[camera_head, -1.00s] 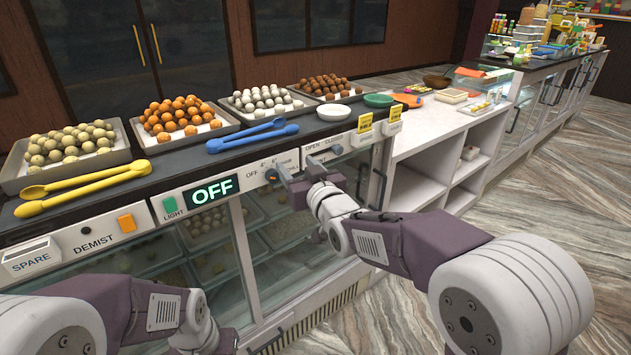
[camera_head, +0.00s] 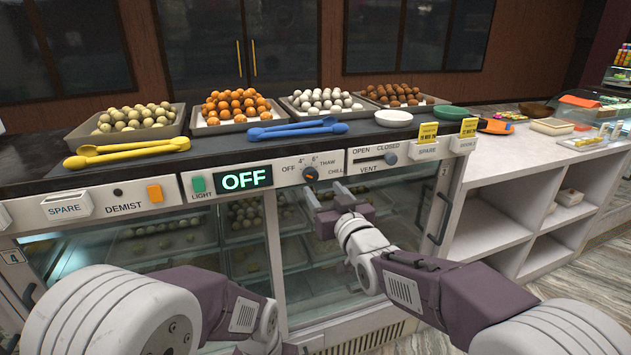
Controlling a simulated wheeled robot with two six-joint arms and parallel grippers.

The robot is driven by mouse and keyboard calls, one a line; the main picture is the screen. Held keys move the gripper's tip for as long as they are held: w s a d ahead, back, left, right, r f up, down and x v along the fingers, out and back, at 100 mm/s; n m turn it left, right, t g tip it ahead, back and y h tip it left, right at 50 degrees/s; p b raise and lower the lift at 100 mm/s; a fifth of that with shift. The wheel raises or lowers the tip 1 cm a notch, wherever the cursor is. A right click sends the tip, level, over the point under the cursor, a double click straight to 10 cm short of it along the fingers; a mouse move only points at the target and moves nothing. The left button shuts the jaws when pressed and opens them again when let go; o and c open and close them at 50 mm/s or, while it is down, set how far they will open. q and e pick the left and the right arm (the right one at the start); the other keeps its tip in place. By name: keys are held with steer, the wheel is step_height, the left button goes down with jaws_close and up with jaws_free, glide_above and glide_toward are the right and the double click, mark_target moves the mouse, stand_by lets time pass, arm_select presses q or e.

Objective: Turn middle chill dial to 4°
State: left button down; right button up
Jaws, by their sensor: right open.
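The chill dial (camera_head: 310,174) is a small round dark knob with an orange mark on the white front panel. Labels OFF, 4°, 6°, THAW and CHILL surround it. Its exact pointer setting is too small to tell. The green-lit display (camera_head: 246,179) left of it reads OFF. My right gripper (camera_head: 326,198) is open and empty, just below and slightly right of the dial, apart from it in the picture. My left arm is at the bottom, its fingers beyond the lower frame edge.
A vent slider (camera_head: 389,158) is right of the dial; a green light switch (camera_head: 198,184) and orange demist switch (camera_head: 155,193) are left. Blue tongs (camera_head: 297,128) and sweet trays lie on the counter above. Glass doors with a vertical handle (camera_head: 440,218) lie below.

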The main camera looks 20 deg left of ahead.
mark_target(312, 178)
steer(key=p+x, duration=0.1)
steer(key=x, duration=0.6)
steer(key=shift+w+a, duration=0.1)
steer(key=shift+a, duration=0.15)
jaws_close()
